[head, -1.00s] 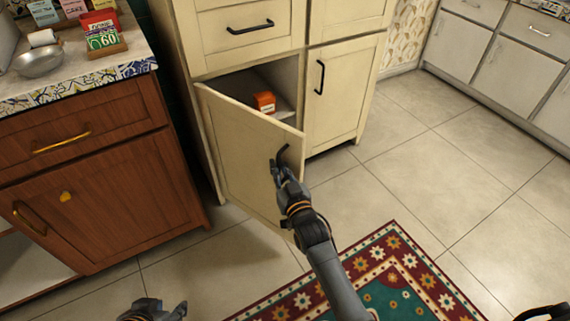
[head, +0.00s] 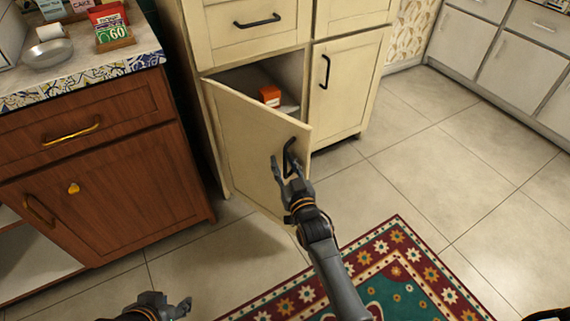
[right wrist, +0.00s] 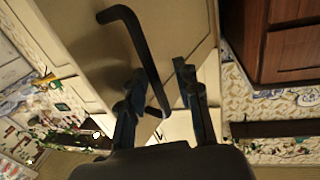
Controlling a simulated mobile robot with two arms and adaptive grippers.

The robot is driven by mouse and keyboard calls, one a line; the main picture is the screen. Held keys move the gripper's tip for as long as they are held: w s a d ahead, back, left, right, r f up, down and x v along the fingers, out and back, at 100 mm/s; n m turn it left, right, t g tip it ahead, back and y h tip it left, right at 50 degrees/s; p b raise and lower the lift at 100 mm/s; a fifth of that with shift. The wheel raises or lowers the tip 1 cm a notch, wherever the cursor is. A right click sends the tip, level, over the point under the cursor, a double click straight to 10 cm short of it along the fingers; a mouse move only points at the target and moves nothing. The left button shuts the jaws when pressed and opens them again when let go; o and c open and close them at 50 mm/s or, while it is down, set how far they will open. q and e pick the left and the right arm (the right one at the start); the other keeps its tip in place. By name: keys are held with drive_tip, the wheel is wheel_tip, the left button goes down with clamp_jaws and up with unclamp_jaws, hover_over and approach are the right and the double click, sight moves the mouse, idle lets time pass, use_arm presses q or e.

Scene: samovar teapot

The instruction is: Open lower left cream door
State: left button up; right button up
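The lower left cream door (head: 245,150) stands partly open, swung out from the cream cabinet. Its black bar handle (head: 289,157) is near the door's free edge and also shows in the right wrist view (right wrist: 141,48). My right gripper (head: 282,166) is at the handle's lower part with its fingers apart. In the right wrist view the handle's lower end lies in the gap between the two fingers (right wrist: 158,82), close to the left one; I cannot tell whether they touch. My left gripper (head: 176,302) is at the bottom left, away from the door, with its fingertips apart.
An orange box (head: 269,96) sits inside the open compartment. A brown wooden cabinet (head: 95,190) stands close on the left. The closed lower right cream door (head: 345,90) is beside the opening. A patterned rug (head: 400,270) lies in front; tiled floor is clear to the right.

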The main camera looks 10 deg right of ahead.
drive_tip(key=shift+s, duration=0.15)
drive_tip(key=s+d, duration=0.2)
drive_tip(key=s, duration=0.9)
drive_tip(key=shift+s, duration=0.35)
